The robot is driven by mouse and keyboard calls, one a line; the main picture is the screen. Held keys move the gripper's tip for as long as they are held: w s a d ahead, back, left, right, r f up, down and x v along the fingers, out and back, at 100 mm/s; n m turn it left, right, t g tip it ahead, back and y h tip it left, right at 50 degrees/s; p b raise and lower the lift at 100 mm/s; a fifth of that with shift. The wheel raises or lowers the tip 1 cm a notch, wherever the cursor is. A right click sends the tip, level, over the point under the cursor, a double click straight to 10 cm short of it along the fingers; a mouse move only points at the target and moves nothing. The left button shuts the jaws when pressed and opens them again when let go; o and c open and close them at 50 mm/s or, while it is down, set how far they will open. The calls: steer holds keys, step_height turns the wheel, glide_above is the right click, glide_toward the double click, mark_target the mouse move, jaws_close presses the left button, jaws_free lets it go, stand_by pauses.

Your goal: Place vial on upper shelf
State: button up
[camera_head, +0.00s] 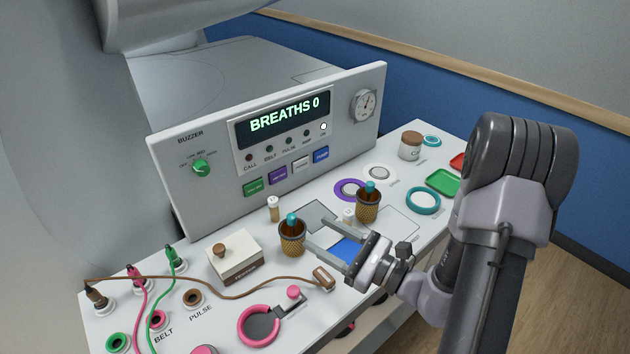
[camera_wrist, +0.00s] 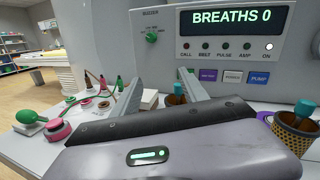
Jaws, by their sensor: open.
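Two small pale vials with white caps stand on the white tabletop in the head view. One vial (camera_head: 273,210) stands upright left of the left woven cup, in front of the console. The other vial (camera_head: 348,216) stands beside the right woven cup, partly hidden low down. My gripper (camera_head: 316,234) is open and empty, its fingers pointing left over the table toward the left woven cup (camera_head: 292,240). In the wrist view my gripper (camera_wrist: 162,75) also shows parted fingers with nothing held. I cannot make out a vial in the wrist view. Which surface is the upper shelf is unclear.
The right woven cup (camera_head: 368,208) stands close beyond my fingers. A white-and-brown box (camera_head: 235,258) with a knob sits left, with a brown cable in front. The console (camera_head: 275,140) closes off the back. Coloured rings and a lidded jar (camera_head: 410,146) stand right.

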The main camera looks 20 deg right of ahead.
mark_target(352, 216)
steer(key=d+f+m+t+h, duration=0.1)
steer(key=d+f+m+h, duration=0.2)
steer(key=d, duration=0.1)
steer(key=s+d+f+m+t+h, duration=0.1)
steer(key=d+f+m+h, duration=0.2)
steer(key=d+h, duration=0.1)
steer(key=d+f+m+h, duration=0.3)
steer(key=d, duration=0.2)
steer(key=shift+s+f+t, duration=0.15)
steer(key=shift+s+t, duration=0.05)
steer(key=shift+t, duration=0.2)
steer(key=w, duration=1.1)
steer(key=shift+w+a+f, duration=0.15)
steer(key=shift+w+a, duration=0.1)
steer(key=shift+w, duration=0.05)
steer(key=w, duration=0.2)
steer(key=w+b, duration=0.1)
steer(key=w, duration=0.2)
steer(key=shift+w+a+b, duration=0.3)
steer(key=shift+a, duration=0.1)
jaws_close()
